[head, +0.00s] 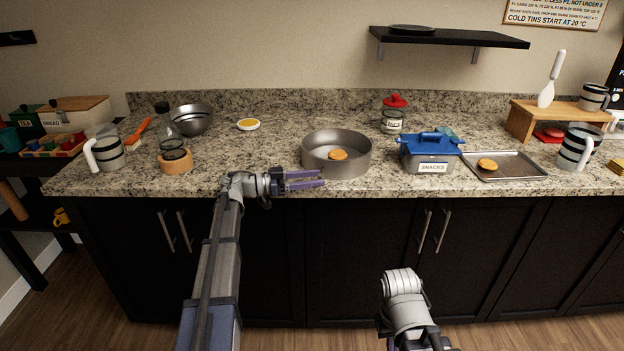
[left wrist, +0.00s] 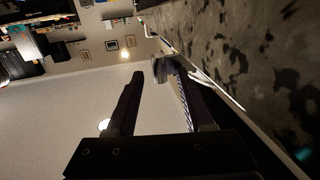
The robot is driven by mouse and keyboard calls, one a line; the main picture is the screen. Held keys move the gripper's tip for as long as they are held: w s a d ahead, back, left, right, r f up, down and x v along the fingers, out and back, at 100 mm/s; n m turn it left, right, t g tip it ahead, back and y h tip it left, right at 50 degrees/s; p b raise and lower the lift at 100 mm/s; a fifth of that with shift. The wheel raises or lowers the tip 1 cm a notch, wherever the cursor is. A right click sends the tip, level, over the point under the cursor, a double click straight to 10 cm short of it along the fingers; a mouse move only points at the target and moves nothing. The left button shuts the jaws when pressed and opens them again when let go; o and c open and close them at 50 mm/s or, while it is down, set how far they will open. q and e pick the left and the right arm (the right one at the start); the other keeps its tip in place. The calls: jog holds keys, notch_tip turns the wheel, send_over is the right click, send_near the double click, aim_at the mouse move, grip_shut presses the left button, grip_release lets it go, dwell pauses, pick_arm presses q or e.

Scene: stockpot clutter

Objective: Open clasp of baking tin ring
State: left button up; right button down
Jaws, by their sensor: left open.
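The baking tin ring (head: 318,160), a round grey metal tin, stands near the front edge of the counter in the head view. A small brown round item (head: 338,155) shows inside it. I cannot make out its clasp in the head view. My left gripper (head: 322,178) is open, fingers pointing right, at the tin's front left by the counter edge. Whether it touches the tin is unclear. In the left wrist view the fingers (left wrist: 160,90) are apart; a small grey piece near the right fingertip cannot be identified.
Right of the tin stand a blue-lidded snacks box (head: 430,153) and a metal tray (head: 520,170). To the left are a glass bottle (head: 168,128), a metal bowl (head: 192,121) and a striped mug (head: 108,155). A red-lidded jar (head: 392,121) stands behind.

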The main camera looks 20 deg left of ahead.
pick_arm(q)
jog(key=v, duration=0.7)
jog(key=shift+s+a, duration=0.25)
jog(key=shift+a, duration=0.1)
